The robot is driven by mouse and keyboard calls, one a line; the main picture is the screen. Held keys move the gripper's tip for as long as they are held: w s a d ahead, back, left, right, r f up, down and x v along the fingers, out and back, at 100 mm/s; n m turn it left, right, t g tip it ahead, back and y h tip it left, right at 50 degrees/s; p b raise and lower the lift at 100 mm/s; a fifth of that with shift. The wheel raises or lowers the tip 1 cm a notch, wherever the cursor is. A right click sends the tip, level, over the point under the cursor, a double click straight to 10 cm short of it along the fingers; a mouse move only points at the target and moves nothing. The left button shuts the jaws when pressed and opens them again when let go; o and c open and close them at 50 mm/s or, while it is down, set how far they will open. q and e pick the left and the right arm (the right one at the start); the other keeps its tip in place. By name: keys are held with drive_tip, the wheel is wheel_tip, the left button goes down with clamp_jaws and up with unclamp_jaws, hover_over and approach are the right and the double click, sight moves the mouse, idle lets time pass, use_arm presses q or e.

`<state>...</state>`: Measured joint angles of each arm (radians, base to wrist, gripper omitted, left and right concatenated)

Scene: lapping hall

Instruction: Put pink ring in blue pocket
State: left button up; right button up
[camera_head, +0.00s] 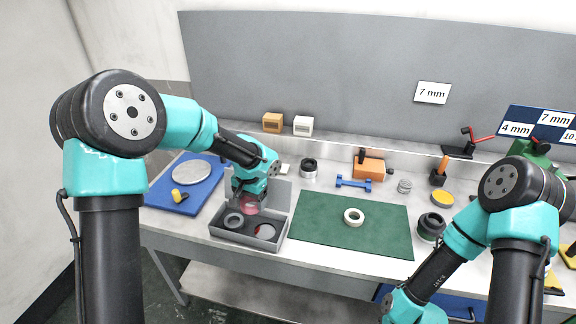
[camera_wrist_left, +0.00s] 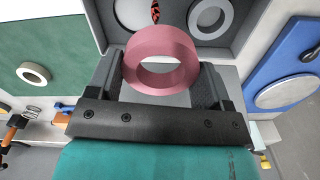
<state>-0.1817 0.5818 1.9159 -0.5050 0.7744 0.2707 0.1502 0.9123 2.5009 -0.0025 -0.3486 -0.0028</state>
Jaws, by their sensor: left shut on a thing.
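My left gripper (camera_head: 249,203) is shut on the pink ring (camera_head: 251,209) and holds it at the open grey case (camera_head: 278,243). In the left wrist view the pink ring (camera_wrist_left: 161,62) sits between the two dark fingers of the left gripper (camera_wrist_left: 162,88), its hole facing the camera. The case interior lies beyond it, with a grey ring (camera_wrist_left: 210,17) and a pale round pocket with a red mark partly in sight. In the head view the grey ring (camera_head: 234,220) lies at the case's left. I cannot make out a blue pocket; the gripper and ring hide part of the case.
A green mat (camera_head: 330,232) with a cream ring (camera_head: 354,217) lies right of the case. A blue board (camera_head: 160,196) with a metal disc (camera_head: 191,173) and a yellow-handled tool lies left. An orange block (camera_head: 369,168) and a blue dumbbell-shaped piece (camera_head: 353,183) stand behind the mat.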

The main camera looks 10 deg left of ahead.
use_arm(q)
drive_tip(key=s+d+f+n, duration=0.1)
drive_tip(key=s+d+f, duration=0.2)
drive_tip(key=s, duration=0.4)
drive_tip(key=s+d+f+n, duration=0.2)
drive_tip(key=s+d+f, duration=0.2)
drive_tip(key=s, duration=0.4)
drive_tip(key=shift+s+d, duration=0.3)
drive_tip(key=shift+d, duration=0.3)
drive_tip(key=shift+w, duration=0.1)
hover_over(265, 233)
drive_tip(key=shift+s+d+f, duration=0.15)
drive_tip(key=shift+s+f, duration=0.1)
drive_tip(key=shift+f, duration=0.4)
drive_tip(key=shift+w, duration=0.1)
drive_tip(key=shift+w, duration=0.35)
wheel_tip(265, 233, down, 3)
drive_tip(key=shift+f, duration=0.35)
drive_tip(key=shift+s+f, duration=0.1)
